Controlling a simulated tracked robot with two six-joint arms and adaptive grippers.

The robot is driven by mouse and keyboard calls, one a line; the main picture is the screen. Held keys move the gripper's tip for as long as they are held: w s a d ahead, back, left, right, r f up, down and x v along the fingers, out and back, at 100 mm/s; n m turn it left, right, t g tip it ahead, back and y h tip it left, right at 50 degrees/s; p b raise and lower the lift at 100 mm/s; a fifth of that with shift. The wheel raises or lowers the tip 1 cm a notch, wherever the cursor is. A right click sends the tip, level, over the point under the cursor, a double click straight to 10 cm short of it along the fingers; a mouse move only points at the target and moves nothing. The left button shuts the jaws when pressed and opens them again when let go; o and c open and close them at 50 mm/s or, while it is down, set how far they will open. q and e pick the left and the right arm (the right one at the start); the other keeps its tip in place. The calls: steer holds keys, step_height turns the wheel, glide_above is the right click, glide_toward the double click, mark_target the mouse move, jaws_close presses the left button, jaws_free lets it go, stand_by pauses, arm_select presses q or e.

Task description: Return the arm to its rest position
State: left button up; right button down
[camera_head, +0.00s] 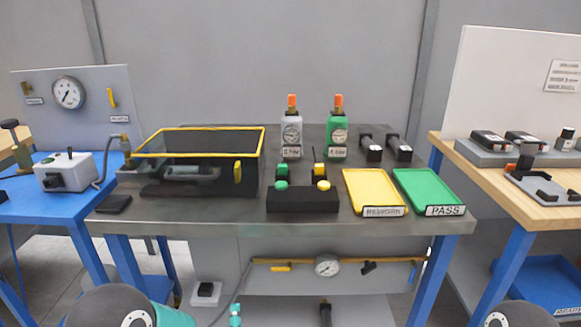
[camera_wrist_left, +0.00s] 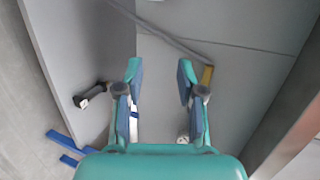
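My left gripper (camera_wrist_left: 160,72) is open in the left wrist view, its two teal-and-blue fingers apart with nothing between them. In the head view a small teal part of the left gripper (camera_head: 235,314) shows at the bottom edge, below the front of the grey bench (camera_head: 300,226). It is apart from everything on the bench top. Rounded links of both my arms show at the bottom left and bottom right corners. My right gripper is not in view.
The bench holds a yellow-rimmed dark box (camera_head: 215,185), two bottles, a black button block (camera_head: 302,200), a yellow tray (camera_head: 374,185) and a green tray (camera_head: 425,185). A blue table (camera_head: 40,205) stands left, a wooden-topped table (camera_head: 480,168) right. A gauge panel (camera_head: 330,280) hangs under the bench.

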arm_select(q)
steer(key=s+a+f+n+g+h, duration=0.1)
steer(key=s+a+f+n+g, duration=0.15)
steer(key=f, duration=0.25)
steer(key=s+a+f+n+g, duration=0.1)
steer(key=s+a+f, duration=0.2)
steer(key=f, duration=0.2)
steer(key=s+d+f+n+g+h, duration=0.3)
steer(key=s+f+n+g, duration=0.3)
steer(key=s, duration=0.5)
steer(key=s+d+f+n+g+h, duration=0.3)
steer(key=s+n+g, duration=0.1)
steer(key=s+n, duration=0.55)
step_height(320, 180, up, 18)
steer(key=p, duration=1.8)
steer(key=shift+s+d+r+m+p, duration=0.15)
steer(key=shift+s+m+p, duration=0.15)
steer(key=shift+o, duration=0.4)
